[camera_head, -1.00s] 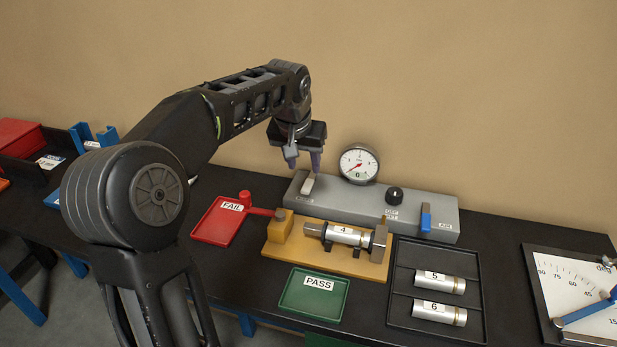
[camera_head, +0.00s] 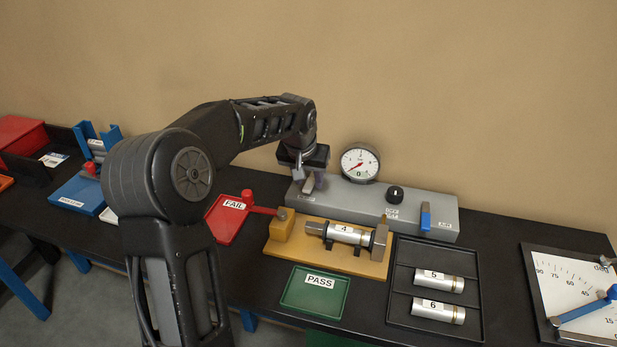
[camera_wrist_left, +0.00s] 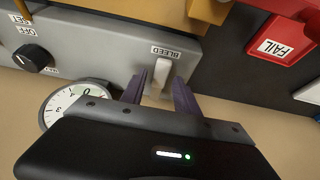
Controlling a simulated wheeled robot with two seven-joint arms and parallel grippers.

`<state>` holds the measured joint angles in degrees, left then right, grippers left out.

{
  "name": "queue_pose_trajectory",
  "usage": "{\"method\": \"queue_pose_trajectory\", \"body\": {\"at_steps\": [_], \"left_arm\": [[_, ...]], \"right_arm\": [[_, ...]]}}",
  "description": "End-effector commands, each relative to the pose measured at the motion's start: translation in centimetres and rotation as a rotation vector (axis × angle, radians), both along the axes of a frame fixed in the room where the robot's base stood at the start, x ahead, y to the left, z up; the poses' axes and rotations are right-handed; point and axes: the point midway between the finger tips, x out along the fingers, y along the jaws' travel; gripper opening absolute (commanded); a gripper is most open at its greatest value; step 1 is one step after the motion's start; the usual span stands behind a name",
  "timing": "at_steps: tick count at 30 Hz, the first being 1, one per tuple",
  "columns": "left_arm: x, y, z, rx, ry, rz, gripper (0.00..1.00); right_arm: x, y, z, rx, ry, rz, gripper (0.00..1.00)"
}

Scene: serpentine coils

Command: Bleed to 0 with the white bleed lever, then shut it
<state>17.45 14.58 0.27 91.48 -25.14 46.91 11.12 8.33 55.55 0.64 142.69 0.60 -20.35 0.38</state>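The white bleed lever (camera_wrist_left: 160,78) stands on the grey test panel (camera_wrist_left: 95,45) beside its BLEED label in the left wrist view. My left gripper (camera_wrist_left: 160,92) is open, with one dark finger on each side of the lever; I cannot tell whether either finger touches it. In the head view the left gripper (camera_head: 308,178) is low over the left end of the panel (camera_head: 355,208) and partly hides the lever (camera_head: 308,186). The round gauge (camera_head: 360,162) has its red needle at the lower left, and a 0 shows on its face. My right gripper is not in view.
A black knob (camera_head: 395,194) and a blue lever (camera_head: 425,216) are farther right on the panel. Cylinder 4 (camera_head: 347,234) lies in the yellow fixture (camera_head: 320,257) in front. A red FAIL tray (camera_head: 222,226) and a green PASS tray (camera_head: 315,302) are nearby.

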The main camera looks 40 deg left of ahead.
Motion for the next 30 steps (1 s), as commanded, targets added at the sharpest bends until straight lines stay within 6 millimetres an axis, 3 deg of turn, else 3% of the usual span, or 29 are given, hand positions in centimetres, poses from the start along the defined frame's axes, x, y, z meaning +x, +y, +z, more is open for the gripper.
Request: {"method": "queue_pose_trajectory", "body": {"at_steps": [13,30], "left_arm": [[-0.01,0.0,0.05,0.0,0.0,0.0,0.0],[0.0,0.01,0.08,0.0,-0.001,0.0,0.0]], "right_arm": [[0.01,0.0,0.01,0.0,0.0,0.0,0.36],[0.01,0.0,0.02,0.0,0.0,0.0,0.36]]}}
